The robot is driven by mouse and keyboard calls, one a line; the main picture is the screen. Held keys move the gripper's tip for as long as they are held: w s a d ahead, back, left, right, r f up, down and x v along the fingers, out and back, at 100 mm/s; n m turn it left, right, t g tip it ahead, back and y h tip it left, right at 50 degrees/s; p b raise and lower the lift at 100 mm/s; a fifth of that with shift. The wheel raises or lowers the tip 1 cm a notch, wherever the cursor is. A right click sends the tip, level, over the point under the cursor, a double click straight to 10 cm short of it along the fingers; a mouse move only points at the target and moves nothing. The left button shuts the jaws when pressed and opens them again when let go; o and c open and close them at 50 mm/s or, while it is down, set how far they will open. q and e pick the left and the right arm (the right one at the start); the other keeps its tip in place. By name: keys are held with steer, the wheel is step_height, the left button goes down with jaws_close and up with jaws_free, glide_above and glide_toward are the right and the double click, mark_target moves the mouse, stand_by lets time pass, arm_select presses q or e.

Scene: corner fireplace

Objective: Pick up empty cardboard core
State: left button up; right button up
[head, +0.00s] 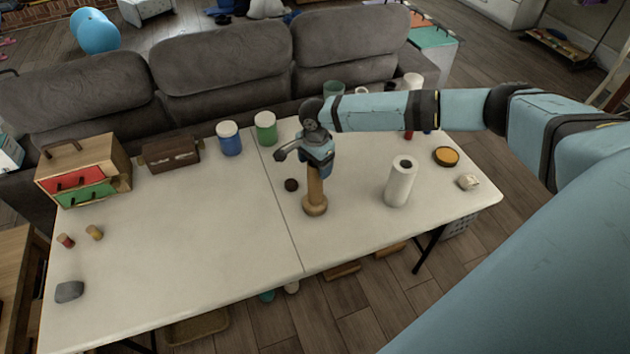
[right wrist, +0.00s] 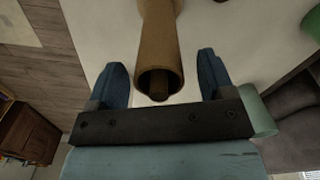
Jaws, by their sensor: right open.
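The empty cardboard core (head: 315,187) is a brown tube standing upright on a round wooden base (head: 315,208) near the table's middle. In the right wrist view the core (right wrist: 159,40) shows its open end, with a wooden rod inside it. My right gripper (head: 307,158) is at the top of the core. Its blue fingers (right wrist: 162,66) are open, one on each side of the tube, with visible gaps between them and it. The gripper hides the core's top in the head view. My left gripper is not in view.
A white paper roll (head: 400,182) stands to the right on the white table (head: 200,245). A small dark round thing (head: 291,185) lies left of the core. Blue (head: 229,140) and green (head: 265,130) jars stand behind. The table's front left is mostly clear.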

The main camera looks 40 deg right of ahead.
steer(key=shift+f, duration=0.4)
steer(key=c, duration=1.2)
steer(key=shift+o, duration=0.2)
steer(key=shift+r, duration=0.1)
